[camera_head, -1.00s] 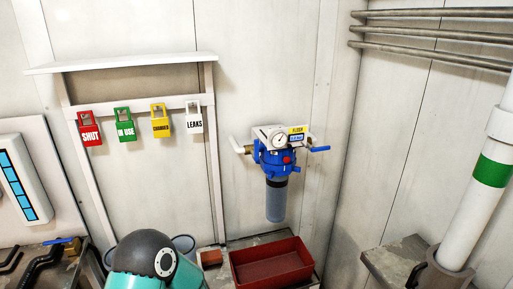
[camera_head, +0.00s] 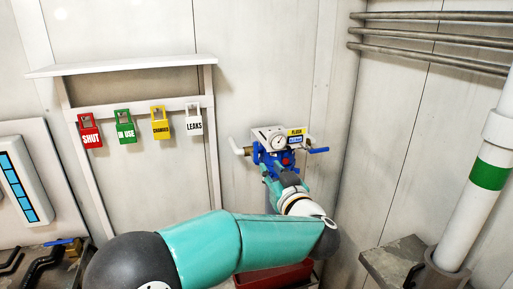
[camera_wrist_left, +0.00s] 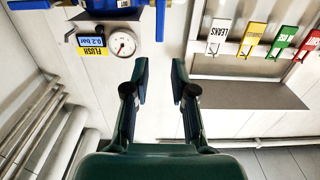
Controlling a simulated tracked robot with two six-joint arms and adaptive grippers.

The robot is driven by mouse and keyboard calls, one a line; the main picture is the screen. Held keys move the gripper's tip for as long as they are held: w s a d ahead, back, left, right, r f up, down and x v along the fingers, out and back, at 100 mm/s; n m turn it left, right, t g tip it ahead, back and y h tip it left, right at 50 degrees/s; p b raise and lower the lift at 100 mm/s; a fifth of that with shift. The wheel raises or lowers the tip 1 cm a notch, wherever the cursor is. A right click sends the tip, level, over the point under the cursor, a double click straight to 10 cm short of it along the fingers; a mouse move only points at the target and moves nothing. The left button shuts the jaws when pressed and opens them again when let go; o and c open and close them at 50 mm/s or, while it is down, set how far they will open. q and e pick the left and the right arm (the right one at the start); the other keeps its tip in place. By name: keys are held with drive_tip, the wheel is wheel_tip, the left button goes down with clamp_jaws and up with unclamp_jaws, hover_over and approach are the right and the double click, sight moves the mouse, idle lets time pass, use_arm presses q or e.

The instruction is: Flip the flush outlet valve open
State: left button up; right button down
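The blue filter unit (camera_head: 270,155) with a round gauge (camera_head: 278,143) is on the back wall. A yellow and blue FLUSH label sits beside the gauge; the label (camera_wrist_left: 92,47) appears upside down in the left wrist view. The flush outlet valve's blue handle (camera_head: 319,150) sticks out sideways to the right of the unit; a blue handle (camera_wrist_left: 30,4) at the wrist view's top left appears to be it. My left gripper (camera_head: 284,176) is in front of the unit and hides its lower part. Its fingers (camera_wrist_left: 161,78) are apart and empty, off the handle. My right gripper is out of view.
Another blue handle (camera_wrist_left: 161,20) is on the unit's other side, by a white pipe (camera_head: 238,147). Padlock tags (camera_head: 125,126) hang from a frame on the left. A red tray (camera_head: 262,279) lies below, partly hidden by my arm. Pipes (camera_head: 430,42) line the right wall.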

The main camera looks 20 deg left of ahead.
sight(256, 148)
use_arm(q)
drive_tip(key=p+x, duration=0.2)
drive_tip(key=x, duration=1)
drive_tip(key=shift+a+p, duration=0.1)
drive_tip(key=shift+p, duration=0.3)
clamp_jaws()
drive_tip(key=shift+a, duration=0.15)
